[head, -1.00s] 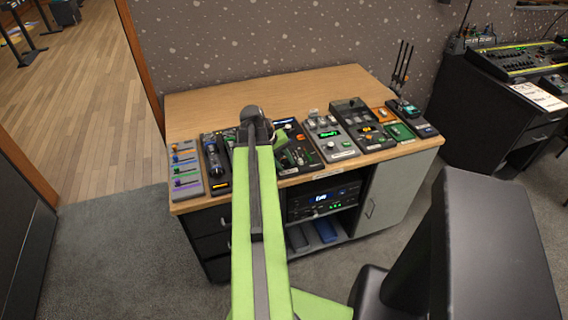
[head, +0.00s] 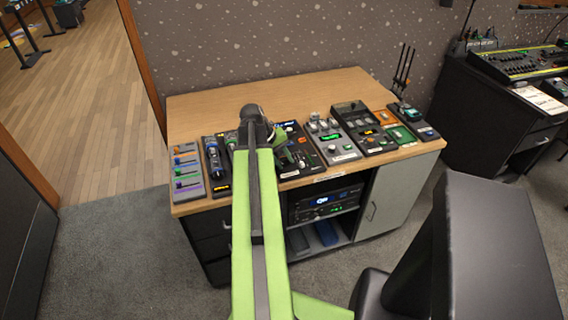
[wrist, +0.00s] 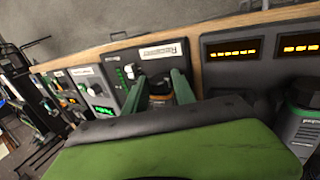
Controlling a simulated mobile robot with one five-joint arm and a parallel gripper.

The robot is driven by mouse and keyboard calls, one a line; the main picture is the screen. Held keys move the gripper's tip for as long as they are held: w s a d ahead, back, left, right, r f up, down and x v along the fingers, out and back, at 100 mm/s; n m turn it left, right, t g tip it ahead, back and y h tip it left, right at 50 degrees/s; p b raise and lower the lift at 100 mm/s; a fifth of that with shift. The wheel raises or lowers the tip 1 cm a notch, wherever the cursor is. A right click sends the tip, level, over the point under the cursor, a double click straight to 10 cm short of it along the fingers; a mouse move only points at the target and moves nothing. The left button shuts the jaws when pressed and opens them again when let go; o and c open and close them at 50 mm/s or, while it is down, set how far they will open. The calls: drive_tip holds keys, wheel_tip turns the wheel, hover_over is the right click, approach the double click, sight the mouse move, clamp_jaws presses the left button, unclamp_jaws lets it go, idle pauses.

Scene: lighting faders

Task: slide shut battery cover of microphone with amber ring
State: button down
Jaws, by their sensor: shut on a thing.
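My gripper (wrist: 160,76) shows in the wrist view with its two green fingers reaching down to a panel. The fingers are shut on a dark thing with an amber band (wrist: 160,98), which looks like the amber-ringed microphone. Most of it is hidden by the fingers and my wrist, so I cannot tell how its battery cover sits. In the head view my gripper (head: 284,149) is low over the dark panel near the front edge of the desk, partly behind my arm.
Another dark microphone-like body (wrist: 303,123) stands at the right in the wrist view. A wooden desk (head: 240,86) carries a fader panel (head: 187,172), a microphone panel (head: 216,165) and a grey panel with knobs (head: 332,140). The back of the desk is clear.

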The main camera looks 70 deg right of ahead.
sight(281, 154)
drive_tip(key=shift+w+d, duration=1.05)
drive_tip(key=shift+d, duration=0.3)
drive_tip(key=c, duration=0.9)
unclamp_jaws()
drive_tip(key=shift+c, duration=0.2)
drive_tip(key=p+v, duration=1.5)
drive_tip(key=v, duration=0.2)
drive_tip(key=shift+r+p, duration=0.2)
drive_tip(key=shift+p, duration=0.2)
drive_tip(key=shift+w, duration=0.1)
